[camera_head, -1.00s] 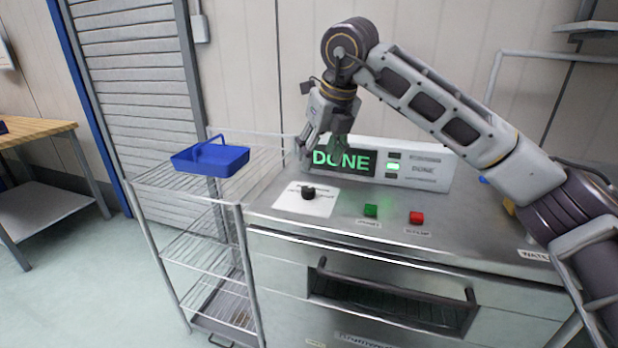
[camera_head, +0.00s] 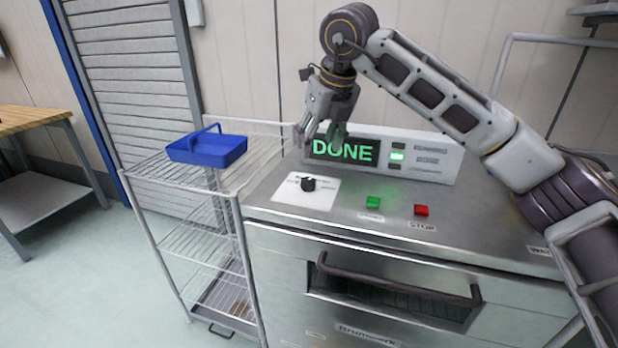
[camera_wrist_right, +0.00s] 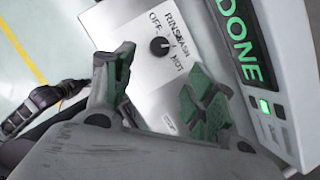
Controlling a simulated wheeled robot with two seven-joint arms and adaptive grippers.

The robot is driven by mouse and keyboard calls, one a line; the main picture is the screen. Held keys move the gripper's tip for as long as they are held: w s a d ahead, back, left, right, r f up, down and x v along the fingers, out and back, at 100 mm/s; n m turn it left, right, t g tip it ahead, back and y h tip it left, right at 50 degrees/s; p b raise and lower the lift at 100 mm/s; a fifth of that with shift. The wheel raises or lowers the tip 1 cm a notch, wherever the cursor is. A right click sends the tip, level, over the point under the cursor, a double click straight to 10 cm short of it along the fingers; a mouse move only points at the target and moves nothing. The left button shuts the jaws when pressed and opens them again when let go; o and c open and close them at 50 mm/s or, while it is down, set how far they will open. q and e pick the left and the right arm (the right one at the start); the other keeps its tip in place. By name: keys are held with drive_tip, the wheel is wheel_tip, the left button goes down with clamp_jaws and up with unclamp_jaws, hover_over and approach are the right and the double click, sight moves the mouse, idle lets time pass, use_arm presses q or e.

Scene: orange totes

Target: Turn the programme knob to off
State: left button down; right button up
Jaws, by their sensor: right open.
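The black programme knob (camera_head: 308,184) sits on a white label plate (camera_head: 290,194) on the steel machine top. In the right wrist view the knob (camera_wrist_right: 159,46) has the words OFF, RINSE, WASH and HOT around it; its white pointer mark is too small to read surely. My right gripper (camera_head: 322,138) is open and empty above and behind the knob, in front of the display, not touching the knob. In the right wrist view its fingers (camera_wrist_right: 165,90) are spread, with the knob beyond them. My left gripper is not in view.
The display (camera_head: 342,151) reads DONE in green. A green button (camera_head: 373,202) and a red STOP button (camera_head: 421,210) stand right of the knob. A wire rack (camera_head: 160,172) with a blue basket (camera_head: 207,149) stands left. A drawer handle (camera_head: 395,279) runs along the front.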

sight(308, 180)
drive_tip(key=b+x, duration=0.2)
drive_tip(key=x, duration=0.9)
drive_tip(key=shift+w+f, duration=0.1)
drive_tip(key=shift+f, duration=0.1)
drive_tip(key=shift+w+a+f, duration=0.1)
drive_tip(key=shift+w+f, duration=0.1)
drive_tip(key=shift+f, duration=0.35)
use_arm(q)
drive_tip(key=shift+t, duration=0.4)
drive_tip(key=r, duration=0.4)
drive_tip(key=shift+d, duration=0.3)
use_arm(e)
drive_tip(key=shift+f, duration=0.15)
drive_tip(key=shift+c, duration=0.4)
drive_tip(key=c, duration=0.7)
drive_tip(key=shift+c, duration=1.1)
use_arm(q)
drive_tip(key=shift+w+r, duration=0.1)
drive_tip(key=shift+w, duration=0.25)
